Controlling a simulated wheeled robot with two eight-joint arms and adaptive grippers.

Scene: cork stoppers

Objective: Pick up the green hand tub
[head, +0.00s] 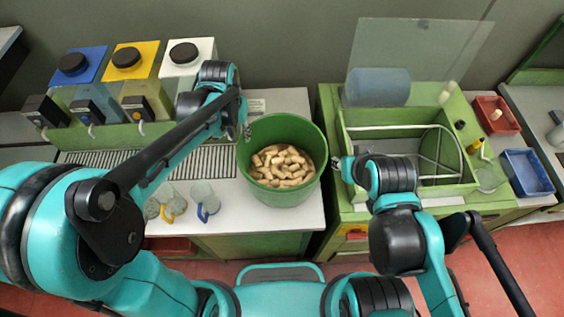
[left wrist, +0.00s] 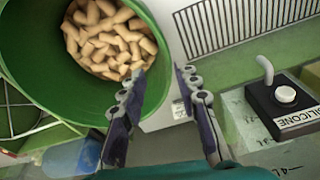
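The green hand tub (head: 284,196) is a round open tub full of light brown corks (head: 282,166). It stands at the right end of the grey counter. In the left wrist view the tub (left wrist: 40,90) fills the upper left, with its rim passing between my fingers. My left gripper (head: 245,125) is at the tub's upper left rim in the head view. In the left wrist view that gripper (left wrist: 162,75) is open and empty, one finger over the tub's side, the other outside it. My right gripper (head: 343,172) is beside the tub's right rim; its fingers are too small to read.
Blue, yellow and white-topped dispensers (head: 135,75) stand behind my left arm, beside a slotted grate (head: 215,160). Cups (head: 205,195) stand at the counter's front. A green machine (head: 400,190) with a clear raised lid (head: 420,50) is to the right, with red (head: 497,115) and blue (head: 527,172) trays.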

